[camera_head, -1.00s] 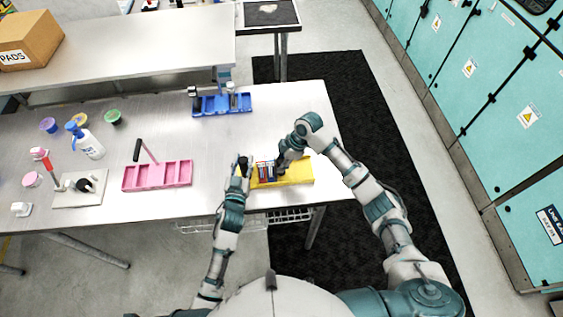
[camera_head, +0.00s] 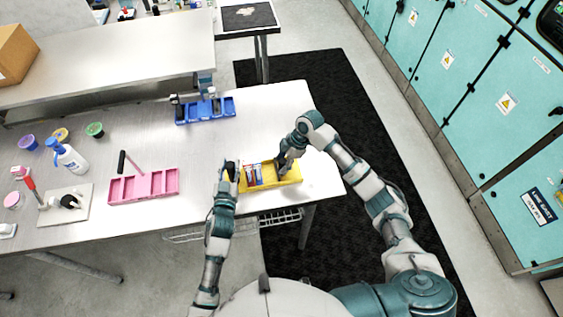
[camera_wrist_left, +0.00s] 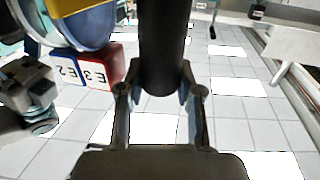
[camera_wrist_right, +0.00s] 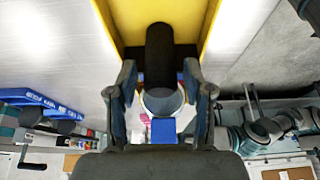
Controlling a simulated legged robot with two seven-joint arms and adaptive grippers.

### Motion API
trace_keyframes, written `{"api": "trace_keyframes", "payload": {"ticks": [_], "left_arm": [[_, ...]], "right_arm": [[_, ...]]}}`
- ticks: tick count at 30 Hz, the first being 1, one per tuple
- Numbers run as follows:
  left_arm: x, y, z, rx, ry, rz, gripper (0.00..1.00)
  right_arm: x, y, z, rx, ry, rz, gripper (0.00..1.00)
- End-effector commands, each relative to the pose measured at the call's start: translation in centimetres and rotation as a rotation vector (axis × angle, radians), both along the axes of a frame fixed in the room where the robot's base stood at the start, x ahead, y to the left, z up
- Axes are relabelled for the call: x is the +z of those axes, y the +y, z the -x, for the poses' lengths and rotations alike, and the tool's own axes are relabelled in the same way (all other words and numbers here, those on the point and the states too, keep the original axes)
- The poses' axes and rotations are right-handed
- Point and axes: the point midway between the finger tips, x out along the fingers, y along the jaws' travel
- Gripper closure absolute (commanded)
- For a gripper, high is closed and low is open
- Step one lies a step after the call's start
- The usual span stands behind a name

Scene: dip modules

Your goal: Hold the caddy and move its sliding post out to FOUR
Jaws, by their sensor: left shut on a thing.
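The yellow caddy (camera_head: 290,181) sits at the table's front right, with several red and blue modules (camera_head: 254,174) in its left part. My left gripper (camera_head: 230,173) is at the caddy's left end. In the left wrist view its fingers are shut on a thick black upright grip (camera_wrist_left: 164,50), beside modules (camera_wrist_left: 92,70) marked E3 and E2. My right gripper (camera_head: 284,163) is over the caddy's right part. In the right wrist view a black post (camera_wrist_right: 160,55) stands between its fingers, with gaps on both sides. The post's foot and any position marks are hidden or too small to read.
A pink caddy (camera_head: 145,187) with a tilted handle stands to the left. A blue caddy (camera_head: 207,110) is behind. A spray bottle (camera_head: 68,155), small cups (camera_head: 94,130) and a white plate (camera_head: 65,208) are further left. The table's right end is clear.

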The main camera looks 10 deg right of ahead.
Motion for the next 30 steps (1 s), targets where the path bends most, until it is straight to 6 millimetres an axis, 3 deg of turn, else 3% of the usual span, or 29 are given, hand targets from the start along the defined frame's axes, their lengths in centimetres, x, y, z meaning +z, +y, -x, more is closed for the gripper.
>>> {"api": "trace_keyframes", "payload": {"ticks": [11, 24, 30], "left_arm": [[-0.3, 0.0, 0.0, 0.001, 0.006, -0.002, 1.00], [-0.2, 0.0, 0.0, 0.001, 0.005, -0.002, 1.00], [-0.2, 0.0, 0.0, 0.001, 0.005, -0.002, 1.00]], "right_arm": [[0.5, -0.2, 0.0, 0.001, 0.000, 0.000, 0.43], [8.6, -3.6, -0.1, 0.000, -0.003, -0.001, 0.43], [10.6, -4.6, -0.1, 0.000, 0.000, -0.001, 0.43]]}}
